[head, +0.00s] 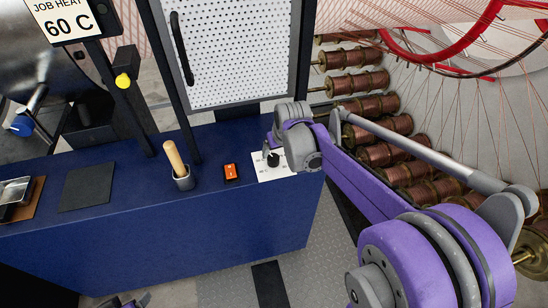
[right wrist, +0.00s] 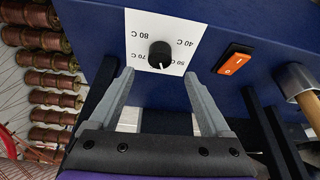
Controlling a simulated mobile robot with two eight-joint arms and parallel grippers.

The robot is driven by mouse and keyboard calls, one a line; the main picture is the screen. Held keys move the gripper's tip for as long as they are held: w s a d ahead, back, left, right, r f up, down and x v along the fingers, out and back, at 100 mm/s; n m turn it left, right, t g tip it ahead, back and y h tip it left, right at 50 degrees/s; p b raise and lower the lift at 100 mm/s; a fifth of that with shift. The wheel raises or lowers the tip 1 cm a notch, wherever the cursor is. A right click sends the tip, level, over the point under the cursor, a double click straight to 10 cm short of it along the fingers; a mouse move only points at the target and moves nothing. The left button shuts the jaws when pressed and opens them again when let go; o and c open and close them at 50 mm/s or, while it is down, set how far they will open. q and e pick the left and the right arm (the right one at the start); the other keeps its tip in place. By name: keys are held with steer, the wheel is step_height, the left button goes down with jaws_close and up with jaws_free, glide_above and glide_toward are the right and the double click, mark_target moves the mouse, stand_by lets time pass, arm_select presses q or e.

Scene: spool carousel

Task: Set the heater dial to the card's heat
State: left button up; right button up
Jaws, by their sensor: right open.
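The job heat card (head: 65,20) at the top left of the head view reads 60 C. The heater dial is a black knob (right wrist: 160,54) on a white plate (right wrist: 138,22) printed with heats; 80 C, 40 C, 70 C and 50 C show upside down in the right wrist view. A small pale mark shows at the knob's lower edge there, between 70 C and 50 C; no 60 C print is readable. My right gripper (right wrist: 160,85) is open, its fingers pointing toward the plate either side of the knob, apart from it. A small part of my left arm's end (head: 125,301) shows at the bottom.
An orange rocker switch (right wrist: 233,58) sits beside the dial plate on the blue bench (head: 120,225). A wooden-handled tool (head: 175,160) stands in a grey holder left of it. A perforated panel (head: 230,55) rises behind. Copper spools (head: 350,58) and a red wheel are at the right.

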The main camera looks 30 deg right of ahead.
mark_target(273, 159)
steer(key=x, duration=0.8)
jaws_close()
steer(key=shift+a+f+m+h+b, duration=0.15)
steer(key=shift+m+h+b, duration=0.35)
steer(key=shift+m, duration=0.6)
steer(key=shift+m+g+h+b, duration=0.3)
steer(key=shift+m+g+h, duration=0.1)
steer(key=shift+m, duration=0.9)
jaws_free()
steer(key=v, duration=1.1)
steer(key=shift+p, duration=0.4)
